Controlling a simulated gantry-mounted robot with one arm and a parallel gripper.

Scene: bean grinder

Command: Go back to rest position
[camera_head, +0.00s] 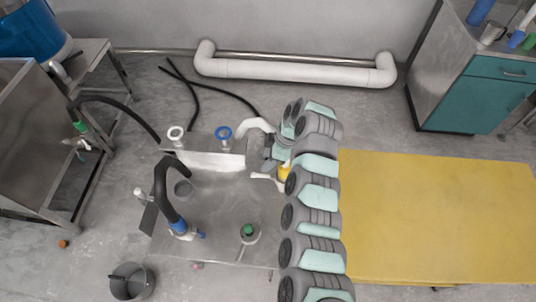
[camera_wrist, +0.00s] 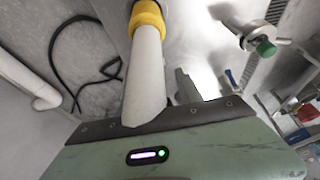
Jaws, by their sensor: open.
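My gripper (camera_head: 270,164) is at the far end of my arm, above the right back corner of the steel table (camera_head: 212,220) in the head view. It is open, and I see nothing held in it. Its fingertips are small and partly hidden by my arm. In the wrist view my grey-green gripper housing fills the bottom. A fitting with a green knob (camera_wrist: 265,48) shows to the right, apart from the housing.
A yellow tabletop (camera_head: 440,215) lies right of my arm. A bucket (camera_head: 131,282) stands front left. A white pipe (camera_head: 290,72) runs along the back wall.

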